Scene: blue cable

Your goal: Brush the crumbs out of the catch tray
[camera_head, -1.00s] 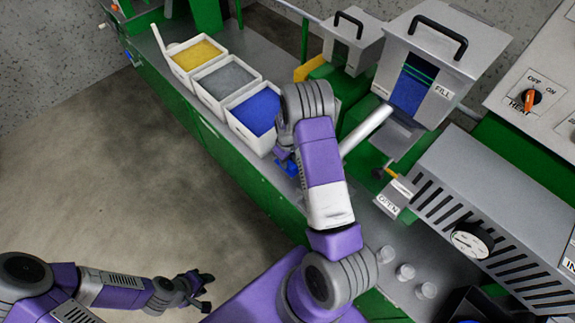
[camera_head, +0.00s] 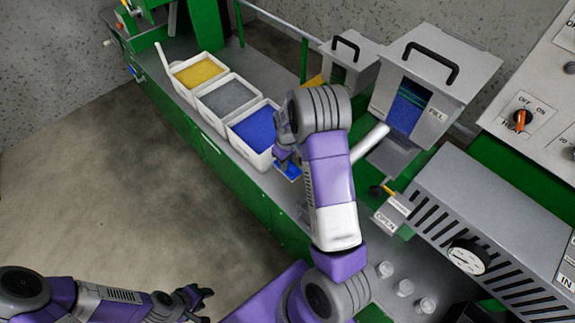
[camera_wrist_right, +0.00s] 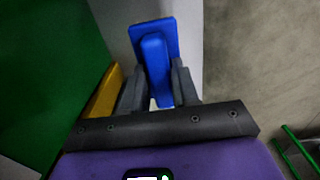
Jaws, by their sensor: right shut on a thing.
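My right gripper (camera_wrist_right: 158,95) is shut on a blue tool (camera_wrist_right: 155,55) with a flat blue plate and a thick blue grip. I cannot tell whether it has bristles. In the head view the blue tool (camera_head: 289,169) shows beside my right forearm, just in front of the blue-filled bin, over the bench edge. My left gripper (camera_head: 204,305) is open and empty at the lower left, over the floor. I cannot pick out a catch tray for certain, and no crumbs are visible; my right arm hides part of the bench.
White bins with yellow (camera_head: 198,72), grey (camera_head: 228,98) and blue (camera_head: 256,130) contents line the bench. A grey hopper marked FILL (camera_head: 436,80) with a sloping chute stands behind my right arm. A slotted metal housing (camera_head: 490,222) is at right. Open floor lies left.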

